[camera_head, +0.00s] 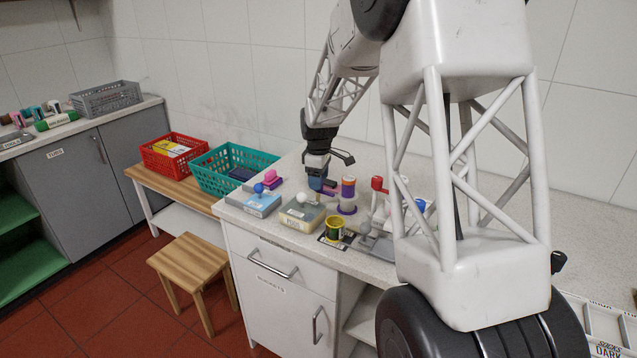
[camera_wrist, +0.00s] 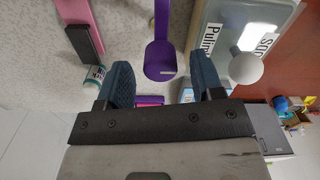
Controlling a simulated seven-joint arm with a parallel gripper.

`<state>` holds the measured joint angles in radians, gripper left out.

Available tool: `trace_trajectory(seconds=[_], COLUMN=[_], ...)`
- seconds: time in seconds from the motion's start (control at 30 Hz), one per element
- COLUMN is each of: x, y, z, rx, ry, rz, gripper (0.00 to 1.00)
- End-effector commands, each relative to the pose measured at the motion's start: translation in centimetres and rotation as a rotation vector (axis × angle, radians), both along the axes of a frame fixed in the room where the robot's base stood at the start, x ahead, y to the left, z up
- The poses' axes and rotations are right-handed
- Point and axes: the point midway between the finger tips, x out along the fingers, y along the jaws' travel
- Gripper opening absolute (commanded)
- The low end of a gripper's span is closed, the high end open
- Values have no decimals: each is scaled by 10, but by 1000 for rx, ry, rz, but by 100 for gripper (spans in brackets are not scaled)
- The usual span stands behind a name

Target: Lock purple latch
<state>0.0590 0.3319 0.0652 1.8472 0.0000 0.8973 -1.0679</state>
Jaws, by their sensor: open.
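A purple latch (camera_wrist: 161,62) shows in the wrist view as a bar with a rounded end. Its rounded end lies between and just beyond the two dark blue fingers of my gripper (camera_wrist: 163,84). The fingers are spread, with visible space on both sides of the latch, and hold nothing. In the head view my gripper (camera_head: 321,186) points down over the counter, behind and right of a box with a white knob (camera_head: 302,212). The latch is hard to make out there beside the fingers. The labelled box (camera_wrist: 275,25) and white knob (camera_wrist: 245,68) are right in the wrist view.
An orange-and-purple stack (camera_head: 348,192) stands close right of my gripper. A yellow cup (camera_head: 334,229) and red-topped lever (camera_head: 377,184) are nearby.

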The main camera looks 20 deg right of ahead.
Motion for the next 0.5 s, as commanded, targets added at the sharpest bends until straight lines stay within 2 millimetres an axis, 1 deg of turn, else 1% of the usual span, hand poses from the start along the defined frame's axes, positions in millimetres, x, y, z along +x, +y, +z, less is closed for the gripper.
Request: trace_trajectory(seconds=[0.1, 0.2, 0.5], x=[0, 0, 0], y=[0, 0, 0], z=[-10, -14, -16], rx=[0, 0, 0], ry=[1, 0, 0], rz=[0, 0, 0], gripper=[61, 61, 61])
